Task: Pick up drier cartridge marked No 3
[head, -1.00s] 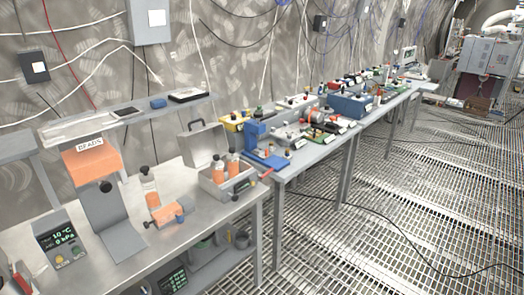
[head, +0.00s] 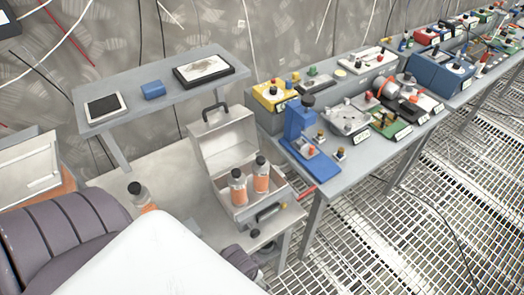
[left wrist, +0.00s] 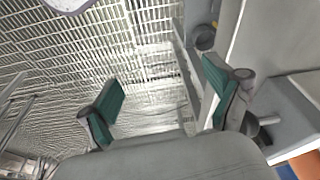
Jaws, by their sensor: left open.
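Two orange cartridges with black caps, one on the left (head: 238,190) and one on the right (head: 261,178), stand in an open grey case (head: 222,150) in the head view. A third black-capped cartridge (head: 136,190) stands on the bench left of the case, its lower part hidden by my arm. No number is readable on any of them. My left gripper (left wrist: 163,92) is open and empty in the left wrist view, with floor grating behind its green-padded fingers. An orange surface (left wrist: 304,165) shows at that view's lower right; I cannot tell what it is. My right gripper is not in view.
A raised shelf (head: 150,107) behind the case holds a tablet (head: 104,106), a blue item (head: 153,90) and a black-framed tray (head: 236,70). A blue stand (head: 300,125) and several devices crowd the table to the right. Grated floor (head: 400,240) lies clear at right.

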